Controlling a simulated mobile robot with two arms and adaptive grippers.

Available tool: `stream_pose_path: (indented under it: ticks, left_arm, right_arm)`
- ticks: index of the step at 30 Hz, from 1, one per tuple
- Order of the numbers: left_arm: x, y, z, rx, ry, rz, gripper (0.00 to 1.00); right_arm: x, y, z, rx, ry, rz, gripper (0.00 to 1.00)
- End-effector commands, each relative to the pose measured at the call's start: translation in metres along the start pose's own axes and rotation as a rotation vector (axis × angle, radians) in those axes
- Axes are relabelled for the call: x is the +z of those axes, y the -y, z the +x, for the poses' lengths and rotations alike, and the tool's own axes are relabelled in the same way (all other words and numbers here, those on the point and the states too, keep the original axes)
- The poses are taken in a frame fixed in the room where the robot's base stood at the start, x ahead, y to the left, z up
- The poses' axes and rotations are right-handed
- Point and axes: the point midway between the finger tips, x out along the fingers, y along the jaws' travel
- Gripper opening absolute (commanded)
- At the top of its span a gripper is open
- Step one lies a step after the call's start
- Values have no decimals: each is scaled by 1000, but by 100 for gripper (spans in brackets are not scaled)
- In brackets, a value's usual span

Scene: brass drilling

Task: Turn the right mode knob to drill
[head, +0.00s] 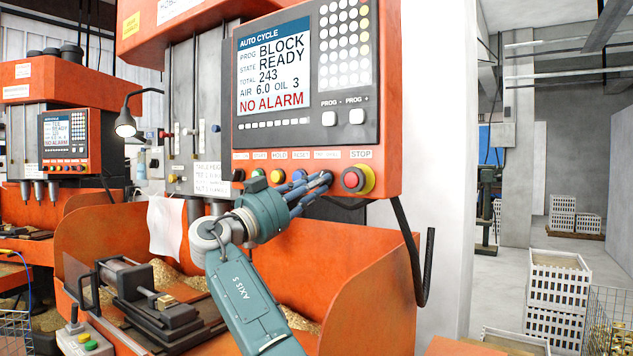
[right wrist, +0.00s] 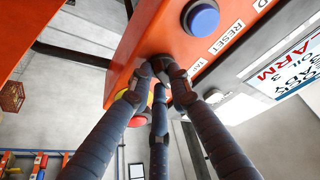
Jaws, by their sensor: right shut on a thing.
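The orange control panel (head: 216,182) of the near machine carries a row of buttons. My right gripper (head: 323,180) reaches up to this row, between the blue reset button (head: 299,174) and the red stop button (head: 352,179). In the right wrist view its fingers (right wrist: 162,75) are closed around the dark mode knob (right wrist: 160,58), which they mostly cover. The knob's pointer is hidden, so its setting cannot be read. My left gripper is not in view.
The screen (head: 272,68) above shows READY and NO ALARM. The stop button with its yellow ring is close to the right of my fingers. A black cable (head: 423,265) hangs at the panel's right. A vise (head: 150,300) stands below.

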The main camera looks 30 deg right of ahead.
Motion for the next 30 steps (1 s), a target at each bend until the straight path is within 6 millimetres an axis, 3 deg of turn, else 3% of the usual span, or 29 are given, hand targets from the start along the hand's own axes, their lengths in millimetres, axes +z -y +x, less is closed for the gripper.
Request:
stream_pose_path:
  ticks: [1,16,17,19,30]
  left_arm:
    - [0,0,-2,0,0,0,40]
    - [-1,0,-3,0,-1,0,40]
    - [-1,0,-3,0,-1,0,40]
    - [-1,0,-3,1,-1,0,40]
    - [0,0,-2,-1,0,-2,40]
  right_arm:
    - [-7,4,1,-4,-9,14,0]
    - [-7,3,1,2,-10,34,0]
    - [-7,3,1,2,-10,33,22]
    - [-6,3,1,3,-9,33,36]
    - [-2,2,-4,6,-3,26,38]
